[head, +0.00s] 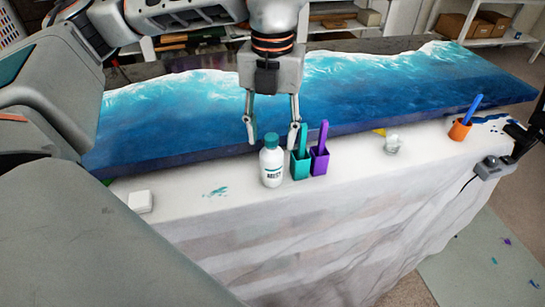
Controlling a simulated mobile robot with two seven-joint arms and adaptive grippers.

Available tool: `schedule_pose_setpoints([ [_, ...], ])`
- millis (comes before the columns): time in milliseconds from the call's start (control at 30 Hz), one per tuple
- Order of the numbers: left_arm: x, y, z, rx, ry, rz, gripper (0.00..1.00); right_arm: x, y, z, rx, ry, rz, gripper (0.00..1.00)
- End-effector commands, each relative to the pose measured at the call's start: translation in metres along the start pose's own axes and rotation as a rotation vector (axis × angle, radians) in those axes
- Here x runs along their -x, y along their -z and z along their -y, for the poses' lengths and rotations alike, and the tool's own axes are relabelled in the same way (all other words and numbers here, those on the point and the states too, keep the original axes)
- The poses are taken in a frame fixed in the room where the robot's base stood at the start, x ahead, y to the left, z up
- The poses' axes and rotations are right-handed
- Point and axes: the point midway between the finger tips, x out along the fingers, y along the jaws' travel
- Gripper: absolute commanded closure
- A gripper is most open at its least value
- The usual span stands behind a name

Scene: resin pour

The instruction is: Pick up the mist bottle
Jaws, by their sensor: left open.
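The mist bottle (272,166) is white with a teal cap and a dark printed label. It stands upright on the white covered table near its front edge. My left gripper (271,138) points down with its two fingers apart, just above and behind the bottle's cap. The fingers appear to straddle the cap in the picture, but I cannot tell whether they touch it. Nothing is held between them. My right gripper is not in view.
Teal (300,166) and purple (319,161) cups holding sticks stand close right of the bottle. A white block (140,201) lies left. The blue resin panel (390,88) lies behind.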

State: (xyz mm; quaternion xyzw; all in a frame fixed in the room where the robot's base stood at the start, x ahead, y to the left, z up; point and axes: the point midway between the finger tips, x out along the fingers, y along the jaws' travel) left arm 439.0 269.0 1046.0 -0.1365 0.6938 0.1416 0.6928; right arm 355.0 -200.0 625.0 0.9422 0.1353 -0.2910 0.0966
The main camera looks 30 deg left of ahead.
Motion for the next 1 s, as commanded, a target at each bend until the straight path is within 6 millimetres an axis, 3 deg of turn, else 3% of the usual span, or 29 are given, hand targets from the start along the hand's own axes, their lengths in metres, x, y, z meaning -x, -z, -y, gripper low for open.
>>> schedule_pose_setpoints([
  [267, -0.026, 0.0, 0.0, 0.0, -0.002, -0.004, 0.56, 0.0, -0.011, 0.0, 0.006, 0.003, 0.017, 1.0],
  [600, -0.07, -0.003, 0.0, -0.003, -0.001, -0.003, 0.56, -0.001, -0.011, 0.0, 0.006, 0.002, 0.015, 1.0],
  [933, -0.077, -0.003, 0.0, -0.002, 0.001, -0.001, 0.56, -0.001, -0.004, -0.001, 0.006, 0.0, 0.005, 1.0],
  [967, -0.077, -0.003, 0.0, -0.002, 0.001, -0.001, 0.59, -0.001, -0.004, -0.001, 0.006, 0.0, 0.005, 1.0],
  [1000, -0.077, -0.003, 0.0, -0.002, 0.001, -0.001, 0.69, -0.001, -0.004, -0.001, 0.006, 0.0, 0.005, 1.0],
])
